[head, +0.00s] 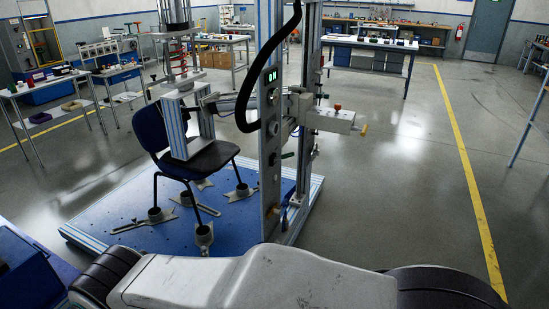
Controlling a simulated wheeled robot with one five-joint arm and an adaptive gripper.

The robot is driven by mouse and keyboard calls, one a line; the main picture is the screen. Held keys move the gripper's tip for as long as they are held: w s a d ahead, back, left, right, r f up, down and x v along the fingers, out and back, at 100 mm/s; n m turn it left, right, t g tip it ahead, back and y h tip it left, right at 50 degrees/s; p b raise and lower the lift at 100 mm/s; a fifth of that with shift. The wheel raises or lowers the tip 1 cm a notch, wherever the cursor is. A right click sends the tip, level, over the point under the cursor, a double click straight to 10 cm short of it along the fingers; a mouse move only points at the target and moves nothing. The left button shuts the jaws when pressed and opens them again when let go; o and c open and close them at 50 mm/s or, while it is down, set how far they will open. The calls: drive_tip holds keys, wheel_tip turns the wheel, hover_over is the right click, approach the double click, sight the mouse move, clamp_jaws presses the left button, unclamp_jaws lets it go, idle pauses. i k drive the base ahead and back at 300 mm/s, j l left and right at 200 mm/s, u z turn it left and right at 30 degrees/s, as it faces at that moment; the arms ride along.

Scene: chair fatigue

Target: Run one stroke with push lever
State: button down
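A chair-testing machine stands on a blue base plate (120,225) ahead of me. Its metal upright (268,165) carries a small display (272,76) with green characters that seem to read "ON". A dark blue chair (152,130) stands on the plate, its feet at metal holders, with a pale block (190,125) over its seat. Several handles sit on the upright: a dark handle (287,155), a red knob (337,107) and a yellow-tipped part (363,129) on a side arm. I cannot tell which is the push lever. My gripper is not in view.
Workbenches (375,43) line the back, and tables (45,85) stand at the left. A blue object (30,270) is close at lower left. Open grey floor with a yellow line (466,165) lies to the right. A black hose (258,62) hangs at the upright.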

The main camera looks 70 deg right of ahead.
sight(291, 153)
drive_tip(key=k+z, duration=0.15)
drive_tip(key=z, duration=0.3)
drive_tip(key=k+j+z, duration=0.1)
drive_tip(key=z, duration=0.3)
drive_tip(key=k+z, duration=0.15)
drive_tip(key=z, duration=0.3)
drive_tip(key=k+l+z, duration=0.1)
drive_tip(key=z, duration=0.3)
drive_tip(key=k+l+z, duration=0.1)
drive_tip(key=z, duration=0.35)
